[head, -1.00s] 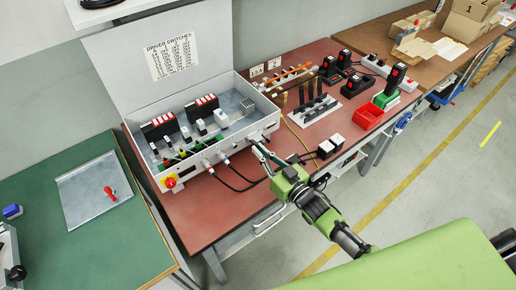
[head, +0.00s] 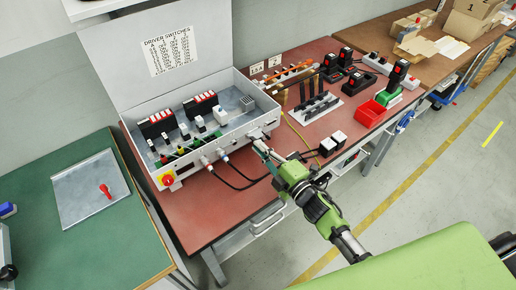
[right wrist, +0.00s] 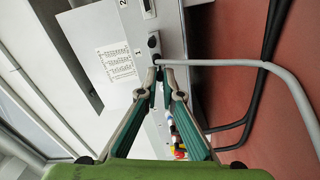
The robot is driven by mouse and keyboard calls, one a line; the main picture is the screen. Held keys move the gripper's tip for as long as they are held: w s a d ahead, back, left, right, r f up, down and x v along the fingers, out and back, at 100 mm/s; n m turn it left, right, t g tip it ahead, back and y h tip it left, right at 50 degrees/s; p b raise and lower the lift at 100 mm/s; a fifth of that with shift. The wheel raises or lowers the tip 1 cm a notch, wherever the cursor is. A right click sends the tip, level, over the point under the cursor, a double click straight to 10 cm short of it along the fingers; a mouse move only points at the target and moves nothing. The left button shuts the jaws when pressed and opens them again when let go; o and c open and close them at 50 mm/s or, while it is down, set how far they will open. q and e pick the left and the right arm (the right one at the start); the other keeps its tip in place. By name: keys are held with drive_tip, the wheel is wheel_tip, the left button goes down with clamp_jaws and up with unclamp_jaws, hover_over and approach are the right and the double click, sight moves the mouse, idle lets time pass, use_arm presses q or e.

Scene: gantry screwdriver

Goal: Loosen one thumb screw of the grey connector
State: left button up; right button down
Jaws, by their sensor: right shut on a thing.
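The control box (head: 215,162) stands open on the red bench. My right gripper (head: 257,145) reaches its front face near the right end; its fingertips also show in the right wrist view (right wrist: 161,68). The fingers are nearly together, closed on a small part at the grey connector, which looks like a thumb screw. The tips mostly hide that part. The grey connector's cable (right wrist: 232,66) leaves the box face right at the fingertips and curves right. Dark round knobs (right wrist: 154,41) sit on the face just beyond the tips. My left gripper is not in view.
Black cables (head: 236,181) hang from the box front to the left of my gripper. A red rotary switch (head: 167,180) is at the box's left end. White-topped blocks (head: 332,143), a black rack (head: 317,107) and a red bin (head: 369,113) stand to the right.

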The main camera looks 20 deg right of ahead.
drive_tip(key=c, duration=2.4)
unclamp_jaws()
